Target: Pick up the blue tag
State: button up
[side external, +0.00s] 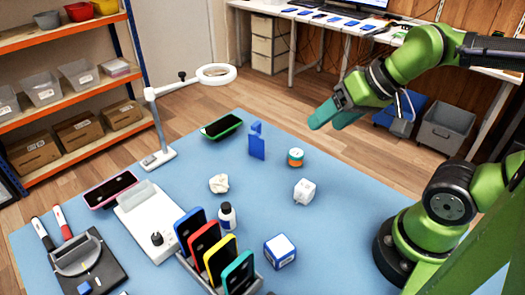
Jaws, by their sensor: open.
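My gripper (324,118) is open and empty, with teal fingers pointing down and left. It is in the air, to the right of the tag in the picture and apart from it.
A lamp (158,140), crumpled paper (219,183), a bottle (227,216) and a phone rack (262,279) occupy the left and front.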

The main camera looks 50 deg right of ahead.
aim_at(257, 124)
jog(key=w+d+n+g+h, duration=0.1)
jog(key=w+d+n, duration=0.2)
jog(key=w, duration=0.6)
jog(key=w+d+n+g, duration=0.1)
jog(key=w+d+n, duration=0.15)
jog(key=w, duration=0.65)
jog(key=shift+n+g, duration=0.3)
jog(key=shift+n, duration=0.05)
jog(key=shift+x, duration=8.5)
grip_shut()
